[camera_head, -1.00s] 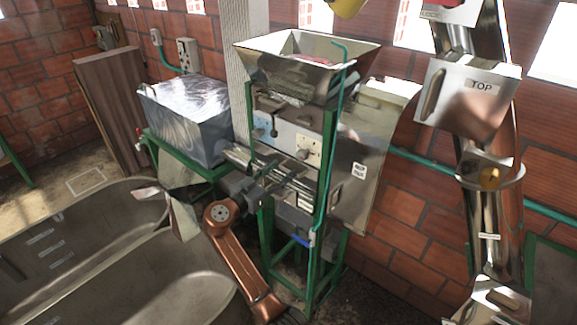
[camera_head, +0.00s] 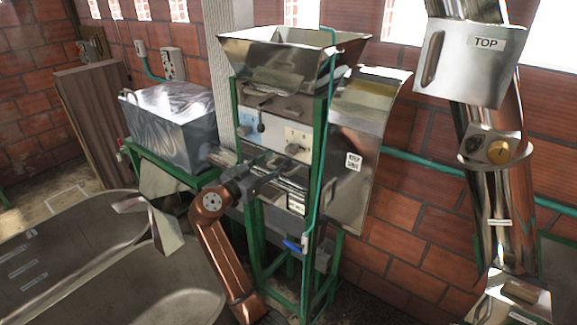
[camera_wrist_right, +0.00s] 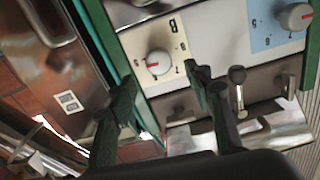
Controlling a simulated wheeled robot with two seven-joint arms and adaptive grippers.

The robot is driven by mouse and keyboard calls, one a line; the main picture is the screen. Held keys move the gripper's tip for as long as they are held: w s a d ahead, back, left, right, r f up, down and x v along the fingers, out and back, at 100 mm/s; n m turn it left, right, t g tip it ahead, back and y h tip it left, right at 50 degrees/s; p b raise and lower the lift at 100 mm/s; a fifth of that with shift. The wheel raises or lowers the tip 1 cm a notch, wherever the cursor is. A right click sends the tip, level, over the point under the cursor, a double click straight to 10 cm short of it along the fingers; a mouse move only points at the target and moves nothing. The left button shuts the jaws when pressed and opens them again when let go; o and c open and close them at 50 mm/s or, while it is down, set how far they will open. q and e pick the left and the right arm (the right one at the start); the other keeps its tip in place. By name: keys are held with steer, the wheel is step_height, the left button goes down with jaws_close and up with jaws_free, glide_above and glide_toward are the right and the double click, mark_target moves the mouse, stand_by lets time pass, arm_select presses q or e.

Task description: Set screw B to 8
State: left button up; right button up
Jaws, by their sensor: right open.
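Two round grey knobs sit on the front of the green-framed machine. In the wrist view, one knob (camera_wrist_right: 158,62) is on a cream plate (camera_wrist_right: 176,36) and the other (camera_wrist_right: 295,17) is on a pale blue plate (camera_wrist_right: 262,33). The plates' markings are too small to read, so I cannot tell which one is screw B. In the head view, the cream plate (camera_head: 298,138) is right of the blue plate (camera_head: 247,122). My right gripper (camera_head: 272,178) is open and empty, below the cream plate. In the wrist view, its fingers (camera_wrist_right: 164,84) are apart, with the cream plate's knob beyond them. My left gripper is out of view.
A metal hopper (camera_head: 291,55) tops the machine. A green post (camera_head: 321,150) stands right of the cream plate. A grey bin (camera_head: 171,121) stands left, and a shiny metal column (camera_head: 497,180) stands at right.

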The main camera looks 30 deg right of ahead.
mark_target(290, 150)
steer(key=shift+w+d+r, duration=0.15)
steer(key=shift+d, duration=0.55)
steer(key=p+x, duration=0.1)
steer(key=x, duration=0.5)
steer(key=shift+p, duration=0.3)
steer(key=shift+w+d, duration=0.15)
steer(key=shift+d, duration=0.3)
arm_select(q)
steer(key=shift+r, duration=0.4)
arm_select(e)
steer(key=shift+c, duration=0.5)
